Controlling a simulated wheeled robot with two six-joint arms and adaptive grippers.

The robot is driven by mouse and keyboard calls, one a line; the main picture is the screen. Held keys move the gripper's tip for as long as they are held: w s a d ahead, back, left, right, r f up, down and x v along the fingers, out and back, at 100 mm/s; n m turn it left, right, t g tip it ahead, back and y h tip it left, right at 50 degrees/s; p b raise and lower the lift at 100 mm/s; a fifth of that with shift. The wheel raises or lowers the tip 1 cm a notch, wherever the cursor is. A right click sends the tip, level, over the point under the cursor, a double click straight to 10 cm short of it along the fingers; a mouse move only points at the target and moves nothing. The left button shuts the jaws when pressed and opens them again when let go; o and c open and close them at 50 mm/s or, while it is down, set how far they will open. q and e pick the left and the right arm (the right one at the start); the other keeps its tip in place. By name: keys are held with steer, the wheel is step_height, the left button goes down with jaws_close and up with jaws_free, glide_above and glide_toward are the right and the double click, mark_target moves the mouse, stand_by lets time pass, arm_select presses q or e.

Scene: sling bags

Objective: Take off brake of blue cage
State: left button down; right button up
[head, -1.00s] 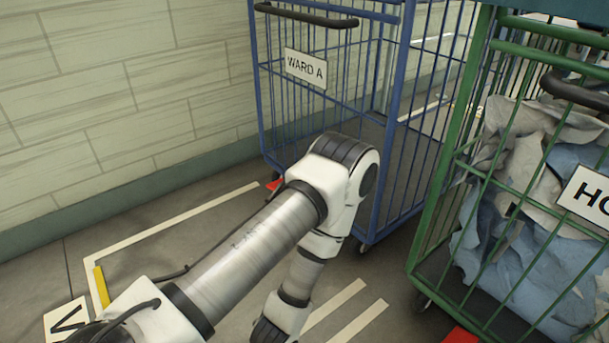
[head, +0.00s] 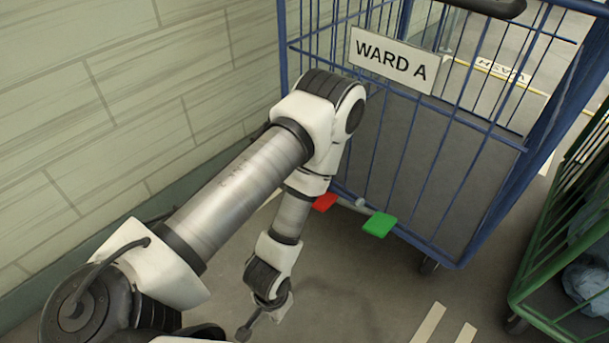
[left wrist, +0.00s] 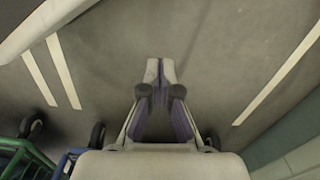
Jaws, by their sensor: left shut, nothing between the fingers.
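The blue cage (head: 405,97) with a WARD A sign (head: 392,59) stands ahead beside the wall. At its lower near edge are a red pedal (head: 325,202) and, to its right, a green pedal (head: 379,225). A corner of the blue cage also shows at the lower left of the left wrist view (left wrist: 66,163). My left gripper (left wrist: 161,64) is shut and empty, over bare floor. In the head view my left arm crosses in front of the cage's left part, and its lower end hangs short of the pedals, not touching them.
A green cage (head: 545,232) with blue cloth stands at the right; its corner also shows in the left wrist view (left wrist: 22,150). The pale wall (head: 130,110) is close on the left. Floor with white lines (head: 428,322) is clear in front of the blue cage.

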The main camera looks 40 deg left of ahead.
arm_select(q)
steer(key=shift+d, duration=0.1)
arm_select(e)
steer(key=shift+d, duration=0.1)
